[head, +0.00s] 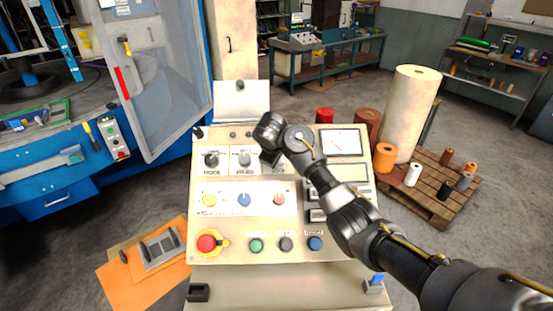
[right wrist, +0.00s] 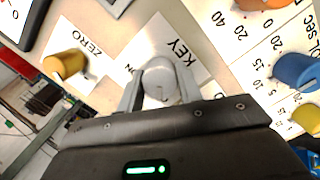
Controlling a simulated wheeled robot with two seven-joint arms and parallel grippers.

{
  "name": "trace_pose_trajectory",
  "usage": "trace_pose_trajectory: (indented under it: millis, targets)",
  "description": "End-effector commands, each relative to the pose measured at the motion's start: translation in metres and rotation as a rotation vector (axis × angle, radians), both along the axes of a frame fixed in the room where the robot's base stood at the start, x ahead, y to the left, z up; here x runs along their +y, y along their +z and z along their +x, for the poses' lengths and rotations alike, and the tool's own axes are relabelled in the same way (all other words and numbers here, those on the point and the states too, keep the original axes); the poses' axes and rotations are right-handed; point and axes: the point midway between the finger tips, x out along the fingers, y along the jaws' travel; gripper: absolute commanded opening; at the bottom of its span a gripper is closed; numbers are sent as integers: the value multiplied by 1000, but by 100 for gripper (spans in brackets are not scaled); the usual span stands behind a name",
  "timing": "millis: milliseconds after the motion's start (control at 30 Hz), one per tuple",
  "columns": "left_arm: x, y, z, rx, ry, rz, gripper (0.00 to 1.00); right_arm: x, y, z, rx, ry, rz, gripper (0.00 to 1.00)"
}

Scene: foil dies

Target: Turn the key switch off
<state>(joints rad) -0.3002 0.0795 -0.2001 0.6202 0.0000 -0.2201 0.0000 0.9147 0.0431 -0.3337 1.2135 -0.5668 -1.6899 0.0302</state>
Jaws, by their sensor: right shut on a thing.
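The key switch (right wrist: 160,76) is a pale grey, round-topped piece on a white plate marked KEY, seen in the right wrist view. The letters of an ON mark show at the plate's left side. My right gripper (right wrist: 160,88) has one finger on each side of the key switch and is shut on it. In the head view my right gripper (head: 271,157) reaches down to the upper middle of the cream control panel (head: 225,222) and hides the key switch. The key's exact angle is hard to tell. My left gripper is not in view.
A yellow knob (right wrist: 65,63) marked ZERO and a blue knob (right wrist: 297,72) sit near the key. A red emergency button (head: 207,243) is at the panel's lower left. A blue machine stands left.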

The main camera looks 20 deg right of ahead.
Motion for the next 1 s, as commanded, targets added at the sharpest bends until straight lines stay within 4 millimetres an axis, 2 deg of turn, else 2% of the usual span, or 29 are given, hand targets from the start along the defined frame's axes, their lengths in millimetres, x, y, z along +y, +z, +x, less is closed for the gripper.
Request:
trace_pose_trajectory:
  millis: [567,600,733,1000]
  targets:
    - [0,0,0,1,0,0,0,2,-2,-1,6,31,-17,12]
    - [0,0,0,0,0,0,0,2,-2,-1,7,31,-17,38]
    - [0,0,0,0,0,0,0,1,-2,-1,5,29,-17,55]
    - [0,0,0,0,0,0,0,0,-1,-1,5,26,-17,57]
